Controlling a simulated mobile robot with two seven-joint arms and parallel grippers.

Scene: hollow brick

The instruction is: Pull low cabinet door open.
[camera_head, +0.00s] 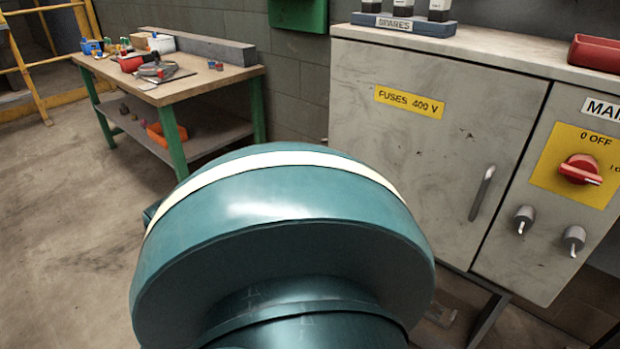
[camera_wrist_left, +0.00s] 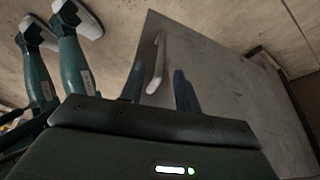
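In the left wrist view a grey door panel (camera_wrist_left: 215,75) carries a pale bar handle (camera_wrist_left: 156,65) near its left edge. My left gripper (camera_wrist_left: 159,70) is open, one finger on each side of the handle in the picture. I cannot tell whether the fingers touch it or how deep they reach. In the head view a grey cabinet door (camera_head: 415,150) labelled FUSES 400 V looks closed, with a metal handle (camera_head: 482,193) near its right edge. I cannot tell whether both views show the same door. My left gripper is hidden in the head view, and my right gripper is in neither view.
My large teal arm link fills the lower middle of the head view and hides what lies behind it. A control panel with a red switch (camera_head: 580,170) is at right. A workbench (camera_head: 180,85) stands at the back left. Open floor (camera_head: 60,230) lies at left.

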